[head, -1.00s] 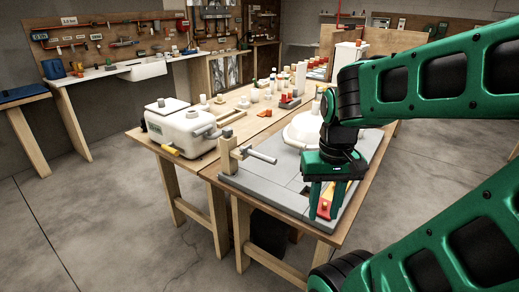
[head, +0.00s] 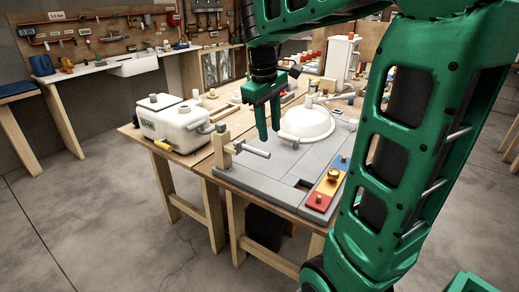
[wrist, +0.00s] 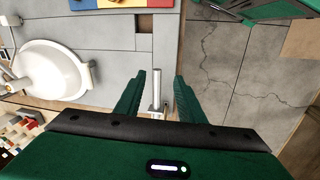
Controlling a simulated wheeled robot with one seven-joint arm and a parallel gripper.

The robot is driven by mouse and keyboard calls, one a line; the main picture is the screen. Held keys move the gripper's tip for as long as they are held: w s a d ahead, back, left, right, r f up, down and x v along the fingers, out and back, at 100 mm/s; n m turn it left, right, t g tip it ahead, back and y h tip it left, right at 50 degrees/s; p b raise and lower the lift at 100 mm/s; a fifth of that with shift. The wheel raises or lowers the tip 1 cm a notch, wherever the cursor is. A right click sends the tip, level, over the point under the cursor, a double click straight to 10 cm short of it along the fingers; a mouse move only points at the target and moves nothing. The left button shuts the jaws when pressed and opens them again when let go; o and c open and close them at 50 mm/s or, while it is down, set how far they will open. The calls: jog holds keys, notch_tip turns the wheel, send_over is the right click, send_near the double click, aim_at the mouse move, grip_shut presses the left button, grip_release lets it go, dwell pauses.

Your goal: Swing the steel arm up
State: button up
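The steel arm (head: 253,151) is a short grey rod that sticks out roughly level to the right from a wooden post (head: 222,150) at the left front of the grey board. It also shows in the wrist view (wrist: 156,88), seen between my fingers in the picture. My gripper (head: 269,132) points down with its two green fingers apart and nothing held. It hangs near the rod's free end, seemingly higher. The wrist view shows the open fingers (wrist: 160,76) too. I see no contact with the rod.
A white basin (head: 307,122) stands on the grey board (head: 285,168) behind the rod. A red, yellow and blue strip (head: 332,178) lies to the right. A white tank (head: 178,122) stands left of the post. Floor is free in front of the bench.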

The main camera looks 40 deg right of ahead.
aim_at(263, 152)
jog(key=shift+n, duration=0.8)
jog(key=w+f, duration=0.1)
jog(key=f, duration=0.2)
jog(key=w+f, duration=0.2)
jog(key=f, duration=0.1)
jog(key=w+d+f, duration=0.1)
jog(key=f, duration=0.2)
jog(key=shift+w+f, duration=0.15)
jog(key=shift+f, duration=0.2)
grip_shut()
